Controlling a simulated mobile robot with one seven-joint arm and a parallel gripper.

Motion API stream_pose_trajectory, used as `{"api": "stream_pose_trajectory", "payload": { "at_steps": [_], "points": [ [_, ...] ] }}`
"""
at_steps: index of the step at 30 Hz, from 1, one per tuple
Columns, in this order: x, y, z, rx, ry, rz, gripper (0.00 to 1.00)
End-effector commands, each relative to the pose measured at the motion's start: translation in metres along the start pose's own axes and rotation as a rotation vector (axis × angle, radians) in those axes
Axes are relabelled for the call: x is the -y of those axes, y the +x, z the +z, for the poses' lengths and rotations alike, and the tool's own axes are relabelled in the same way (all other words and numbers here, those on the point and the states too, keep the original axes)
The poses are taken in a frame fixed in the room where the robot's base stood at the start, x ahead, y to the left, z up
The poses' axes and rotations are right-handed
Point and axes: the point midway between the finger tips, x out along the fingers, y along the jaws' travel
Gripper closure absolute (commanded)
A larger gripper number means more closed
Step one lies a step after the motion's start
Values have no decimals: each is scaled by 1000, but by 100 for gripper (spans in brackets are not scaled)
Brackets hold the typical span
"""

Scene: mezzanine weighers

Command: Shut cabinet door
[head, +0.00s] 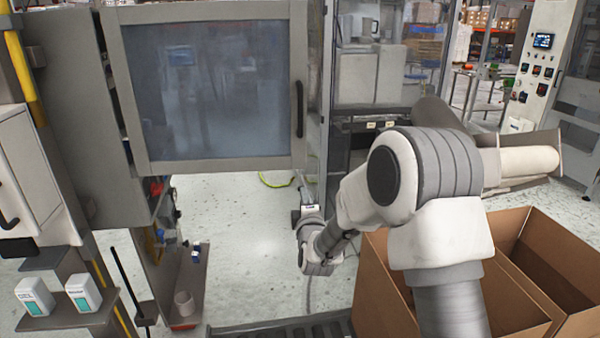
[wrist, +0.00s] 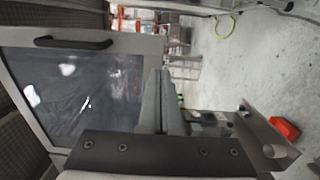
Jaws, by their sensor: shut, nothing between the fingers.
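The cabinet door (head: 205,90) is a grey-framed panel with a dark glass pane, standing swung out from the grey cabinet (head: 75,110) at the left. Its black bar handle (head: 299,108) is on the right edge of the frame. In the wrist view the door (wrist: 150,43) fills the left side, with the handle (wrist: 73,42) near its top. My gripper (wrist: 160,72) is shut and empty, its fingers beside the door's frame. In the head view, my wrist is below and slightly right of the door's lower right corner, and the fingertips are hard to make out.
Open cardboard boxes (head: 545,250) stand at the right under my arm. A small shelf with white bottles (head: 83,293) is at the lower left. The pale floor (head: 250,250) below the door is mostly clear.

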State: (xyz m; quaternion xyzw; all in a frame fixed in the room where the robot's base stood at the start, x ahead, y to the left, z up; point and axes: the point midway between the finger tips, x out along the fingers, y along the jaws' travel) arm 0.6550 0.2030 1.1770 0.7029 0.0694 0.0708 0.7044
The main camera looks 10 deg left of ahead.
Motion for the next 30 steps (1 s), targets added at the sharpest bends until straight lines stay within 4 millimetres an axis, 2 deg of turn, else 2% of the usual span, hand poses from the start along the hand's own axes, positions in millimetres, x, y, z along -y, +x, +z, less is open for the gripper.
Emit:
{"api": "stream_pose_trajectory", "payload": {
  "at_steps": [21,30],
  "points": [
    [-2,103,1,1,5,-2,100],
    [0,130,1,1,2,-2,100]
  ]
}}
